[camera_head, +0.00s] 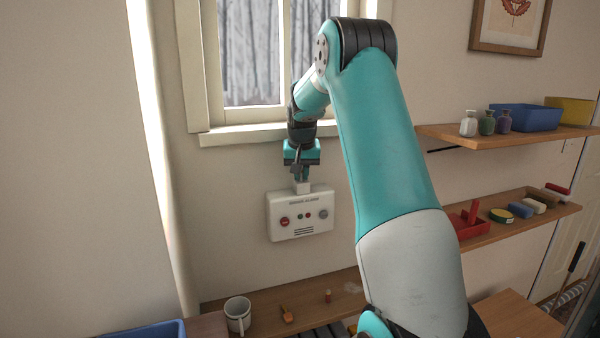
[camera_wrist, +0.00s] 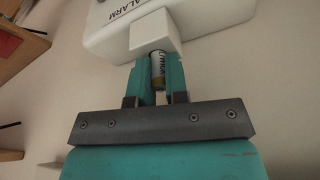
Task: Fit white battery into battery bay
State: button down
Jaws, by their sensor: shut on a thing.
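The white alarm box (camera_head: 300,214) hangs on the wall below the window. The battery bay (camera_head: 303,187) is a small white block on its top edge; it also shows in the wrist view (camera_wrist: 150,34). My gripper (camera_head: 300,177) points down at the bay from above. In the wrist view my gripper (camera_wrist: 158,80) is shut on the white battery (camera_wrist: 157,70), which has dark lettering and a gold-brown band. The battery's far end meets the bay's edge in that view. I cannot tell how far it is inside. The battery is not distinguishable in the head view.
Two shelves at right (camera_head: 480,133) (camera_head: 520,228) hold bottles, bins and small items. The window sill (camera_head: 240,133) is close behind my wrist.

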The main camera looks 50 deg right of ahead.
jog(key=shift+s+a+f+b, duration=0.1)
jog(key=shift+s+f+b, duration=0.2)
jog(key=shift+f, duration=0.35)
jog(key=shift+s+f+b, duration=0.2)
jog(key=shift+f+b, duration=0.2)
jog(key=shift+f, duration=0.25)
dwell(0.6)
jog(key=c, duration=1.2)
grip_release()
jog(key=shift+c, duration=0.2)
jog(key=shift+r+p, duration=0.35)
jog(key=shift+r, duration=0.05)
jog(key=shift+o, duration=0.9)
jog(key=shift+a+r+p, duration=0.1)
jog(key=shift+r+p, duration=0.25)
jog(key=shift+r, duration=0.1)
jog(key=shift+s+r+p, duration=0.2)
jog(key=shift+r+p, duration=0.15)
jog(key=shift+r, duration=0.3)
jog(key=shift+w+p+v, duration=0.2)
jog(key=shift+p+v, duration=0.6)
jog(key=shift+v, duration=0.8)
jog(key=shift+a, duration=0.15)
